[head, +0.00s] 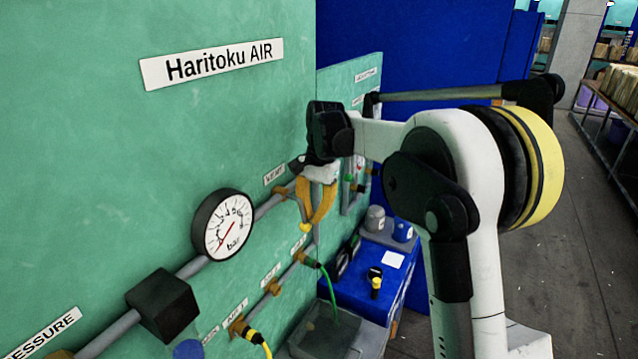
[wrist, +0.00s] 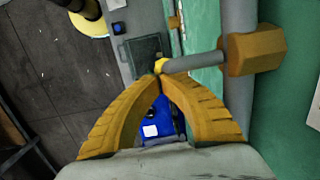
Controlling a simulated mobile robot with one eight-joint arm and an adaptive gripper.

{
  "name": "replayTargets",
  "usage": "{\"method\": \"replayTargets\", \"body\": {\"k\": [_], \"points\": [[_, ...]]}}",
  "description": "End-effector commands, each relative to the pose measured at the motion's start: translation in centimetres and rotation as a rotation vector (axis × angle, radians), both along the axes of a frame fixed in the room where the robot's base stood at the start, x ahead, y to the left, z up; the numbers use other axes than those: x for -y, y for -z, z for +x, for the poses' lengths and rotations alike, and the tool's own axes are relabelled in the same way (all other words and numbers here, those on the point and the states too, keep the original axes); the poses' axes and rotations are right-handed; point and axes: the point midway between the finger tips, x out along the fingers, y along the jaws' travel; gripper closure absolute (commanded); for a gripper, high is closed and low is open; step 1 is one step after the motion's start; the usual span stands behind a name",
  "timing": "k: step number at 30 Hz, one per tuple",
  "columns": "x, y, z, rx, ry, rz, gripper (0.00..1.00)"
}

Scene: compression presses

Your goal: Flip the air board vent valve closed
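The vent valve is a brass body (wrist: 255,50) on a grey pipe, with a grey lever (wrist: 195,62) ending in a yellow tip (wrist: 160,66). In the head view its brass body (head: 281,192) sits under the "VENT" label (head: 274,174), and the lever's yellow tip (head: 305,228) hangs low, out from the board. My gripper (head: 311,224) points downward beside the lever. In the wrist view my gripper (wrist: 160,78) has its yellow fingertips together, right at the lever's yellow tip. I cannot tell whether they touch it. Nothing shows between the fingers except background.
The green air board (head: 220,125) carries a pressure gauge (head: 223,226), a black block (head: 162,304) and lower brass fittings with hoses. A blue bench (head: 365,290) with small items stands beyond. Grey floor (head: 560,220) lies open at right.

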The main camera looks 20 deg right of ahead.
Motion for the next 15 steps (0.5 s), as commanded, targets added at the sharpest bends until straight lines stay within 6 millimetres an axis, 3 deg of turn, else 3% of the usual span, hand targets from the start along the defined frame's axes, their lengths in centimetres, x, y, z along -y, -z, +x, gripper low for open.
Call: {"method": "replayTargets", "body": {"k": [15], "points": [[-0.82, 0.53, -0.82, 0.000, 0.000, 0.000, 1.00]]}}
